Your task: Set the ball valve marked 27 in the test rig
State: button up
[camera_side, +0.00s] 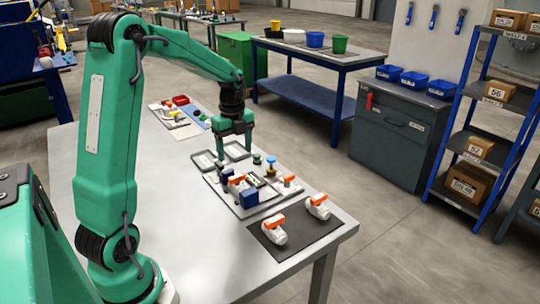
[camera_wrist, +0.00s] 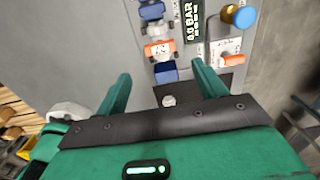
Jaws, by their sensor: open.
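My gripper (camera_side: 234,150) is open, pointing down above the table on the far side of the test rig (camera_side: 222,199). In the wrist view its fingers (camera_wrist: 162,88) are spread with nothing gripped. An orange-and-white piece with a number label (camera_wrist: 159,50) sits between blue blocks on the rig. Its digits are too blurred to read surely. Two white ball valves with orange handles, one nearer (camera_side: 274,232) and one farther right (camera_side: 318,207), lie on a dark mat (camera_side: 300,245). Their markings are not readable.
The rig also carries a blue knob (camera_wrist: 240,16), a pressure display (camera_wrist: 193,20) and an orange-handled piece (camera_wrist: 234,60). Grey shallow trays (camera_side: 203,163) lie beside it. Small parts and a red bin (camera_side: 180,100) stand farther back. The table's left side is clear.

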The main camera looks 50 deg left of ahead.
jog(key=s+d+r+n+t, duration=0.3)
jog(key=s+d+r+n, duration=0.2)
jog(key=d+r+n, duration=0.5)
jog(key=s+d+n+t, duration=0.2)
jog(key=s+d+n, duration=0.5)
jog(key=s+d, duration=0.3)
jog(key=shift+s+d+n+t, duration=0.2)
jog(key=shift+d+n+t, duration=0.1)
jog(key=shift+d+n, duration=0.15)
jog(key=shift+f, duration=0.1)
